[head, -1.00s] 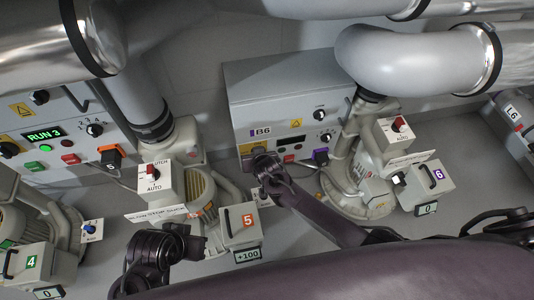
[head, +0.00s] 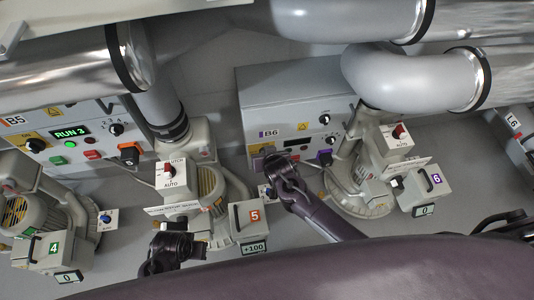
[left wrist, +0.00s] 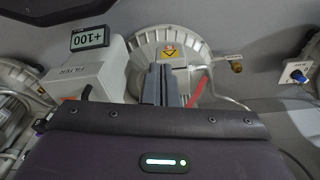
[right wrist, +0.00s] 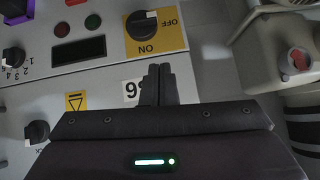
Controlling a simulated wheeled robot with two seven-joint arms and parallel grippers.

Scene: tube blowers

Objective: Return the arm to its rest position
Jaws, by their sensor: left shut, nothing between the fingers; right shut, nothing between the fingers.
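My right arm reaches up the middle of the head view to the B6 control box (head: 285,90). Its gripper (right wrist: 160,85) is shut and empty. In the right wrist view the fingertips lie below the box's ON/OFF rotary knob (right wrist: 148,24) on a yellow plate, with a visible gap, and partly cover the B6 label. My left arm is low at bottom left in the head view, by blower 5. The left gripper (left wrist: 165,86) is shut and empty, in front of a round housing (left wrist: 180,50) beside the +100 display (left wrist: 90,38). Contact there cannot be told.
Blower 5 (head: 215,190), blower 4 (head: 35,235) and blower 6 (head: 365,180) stand on the floor. Large pipes (head: 400,80) cross above. Grey floor shows between blowers.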

